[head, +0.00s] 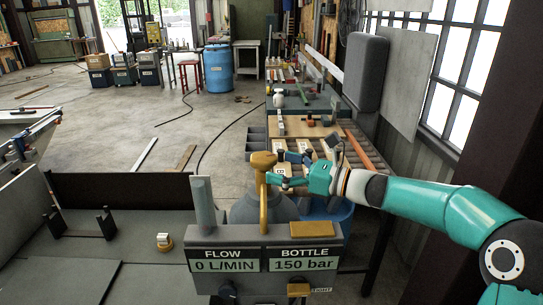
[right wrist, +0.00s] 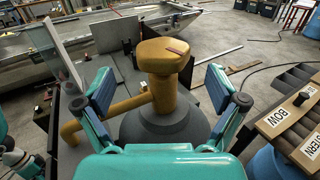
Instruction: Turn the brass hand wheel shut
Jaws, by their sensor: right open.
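The brass hand wheel (head: 263,159) is a rounded yellow knob on top of a brass valve stem, above a grey bottle (head: 264,207). In the right wrist view the hand wheel (right wrist: 165,56) has a reddish mark on its top. My right gripper (head: 281,168) comes in from the right, close beside the wheel and stem. In the right wrist view my right gripper (right wrist: 160,90) is open, with one finger on each side of the stem. I see no grip on the wheel. My left gripper is not seen in the head view.
A panel (head: 264,261) reads FLOW 0 L/MIN and BOTTLE 150 bar. A brass pipe (right wrist: 105,115) runs left from the valve. A bench (head: 305,125) with labelled blocks and tools stands behind. A blue bucket (head: 338,215) is beside the bottle. Open floor lies at the back left.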

